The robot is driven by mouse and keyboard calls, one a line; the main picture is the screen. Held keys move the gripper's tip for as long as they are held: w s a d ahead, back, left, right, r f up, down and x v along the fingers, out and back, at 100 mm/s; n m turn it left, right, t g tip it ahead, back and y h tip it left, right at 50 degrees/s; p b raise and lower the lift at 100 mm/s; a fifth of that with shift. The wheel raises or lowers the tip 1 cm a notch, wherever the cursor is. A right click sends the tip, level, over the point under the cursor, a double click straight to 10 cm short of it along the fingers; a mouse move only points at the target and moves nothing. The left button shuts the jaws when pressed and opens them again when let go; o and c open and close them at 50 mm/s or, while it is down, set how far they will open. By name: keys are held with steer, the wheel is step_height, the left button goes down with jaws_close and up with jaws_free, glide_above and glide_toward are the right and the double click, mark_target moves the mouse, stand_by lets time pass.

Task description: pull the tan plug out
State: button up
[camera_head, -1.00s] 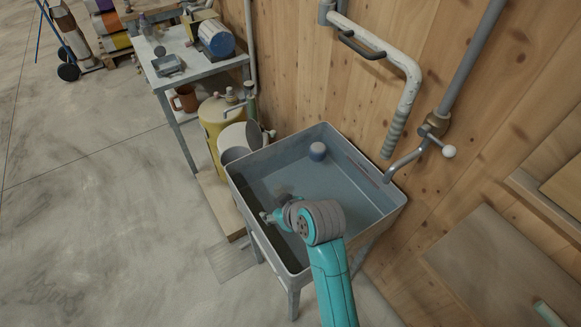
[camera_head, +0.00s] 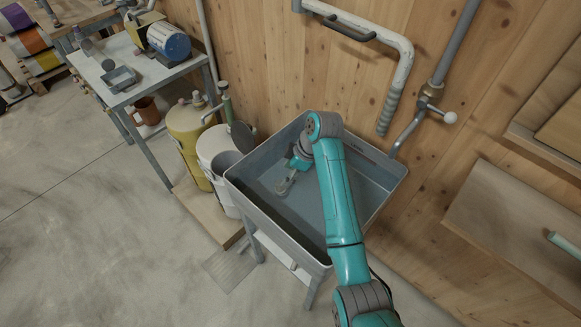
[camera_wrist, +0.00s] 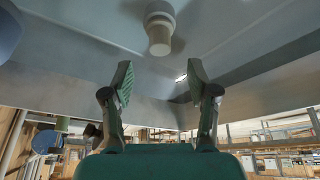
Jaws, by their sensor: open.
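The tan plug (camera_wrist: 160,30) shows in the wrist view as a pale round knob on a wider collar against the grey surface of the sink. My gripper (camera_wrist: 160,82) is open there, with its two green-padded fingers apart and nothing between them. The plug lies beyond the fingertips, roughly in line with the gap, and appears apart from both fingers. In the head view my gripper (camera_head: 287,181) is inside the grey sink (camera_head: 258,213), low over its floor. I cannot clearly tell the plug from the gripper in that view.
The sink's raised rim surrounds my gripper, and the wooden wall (camera_head: 290,70) stands behind. A tap pipe (camera_head: 405,135) and a padded grey pipe (camera_head: 392,100) reach down near the back right corner. A white bucket (camera_head: 213,150) and yellow cylinder (camera_head: 186,130) stand left.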

mark_target(280, 183)
steer(key=x, duration=0.7)
steer(key=shift+a+f, duration=0.1)
steer(key=shift+f, duration=0.2)
steer(key=shift+c, duration=0.3)
jaws_close()
